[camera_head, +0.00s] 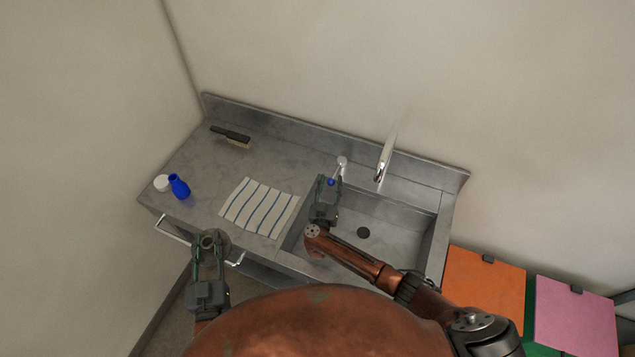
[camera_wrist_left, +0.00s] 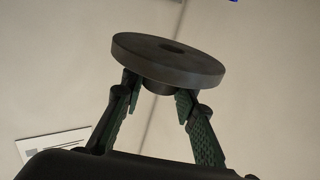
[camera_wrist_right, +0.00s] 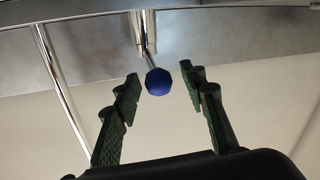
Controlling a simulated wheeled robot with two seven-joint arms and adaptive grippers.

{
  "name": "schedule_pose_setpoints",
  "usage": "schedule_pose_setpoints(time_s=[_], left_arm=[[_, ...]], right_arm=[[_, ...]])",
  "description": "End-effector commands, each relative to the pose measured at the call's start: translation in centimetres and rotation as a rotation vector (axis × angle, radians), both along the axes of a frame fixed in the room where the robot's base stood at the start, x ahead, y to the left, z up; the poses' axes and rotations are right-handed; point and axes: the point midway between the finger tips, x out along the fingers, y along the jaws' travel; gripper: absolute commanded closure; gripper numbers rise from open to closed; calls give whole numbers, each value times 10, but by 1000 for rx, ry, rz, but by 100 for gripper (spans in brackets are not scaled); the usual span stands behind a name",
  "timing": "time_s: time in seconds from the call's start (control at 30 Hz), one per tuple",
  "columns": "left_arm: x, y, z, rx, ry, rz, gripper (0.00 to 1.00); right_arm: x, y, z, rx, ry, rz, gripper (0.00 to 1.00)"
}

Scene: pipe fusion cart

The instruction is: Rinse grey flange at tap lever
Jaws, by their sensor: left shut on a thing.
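The grey flange (camera_head: 213,241) is held in my left gripper (camera_head: 207,251), in front of the counter's front edge. The left wrist view shows the flange disc (camera_wrist_left: 168,62) above the fingers, which are shut on its narrower neck (camera_wrist_left: 158,88). The tap lever, with a blue knob (camera_head: 331,182), stands at the back of the sink by the tap base. My right gripper (camera_head: 326,189) is at the lever. In the right wrist view the blue knob (camera_wrist_right: 159,82) sits between the tips of my open right gripper (camera_wrist_right: 160,78), with gaps on both sides.
The curved spout (camera_head: 386,155) rises over the sink basin (camera_head: 400,232). A striped cloth (camera_head: 259,207), blue bottle (camera_head: 179,187), white jar (camera_head: 161,183) and brush (camera_head: 230,136) lie on the counter. Orange (camera_head: 484,280) and pink (camera_head: 575,318) bins stand right.

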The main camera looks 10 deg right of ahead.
Motion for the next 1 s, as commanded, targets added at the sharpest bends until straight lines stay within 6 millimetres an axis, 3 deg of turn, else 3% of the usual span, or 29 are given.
schedule_pose_setpoints(time_s=[0.27,0.8,1.0], left_arm=[[0,-1,0,0,-1,-2,100],[1,-1,1,0,-1,-3,100],[1,-1,1,0,-1,-3,100]], right_arm=[[1,-2,0,0,0,-2,62],[1,-2,0,0,-1,-3,99],[1,-2,0,0,-1,-3,100]])
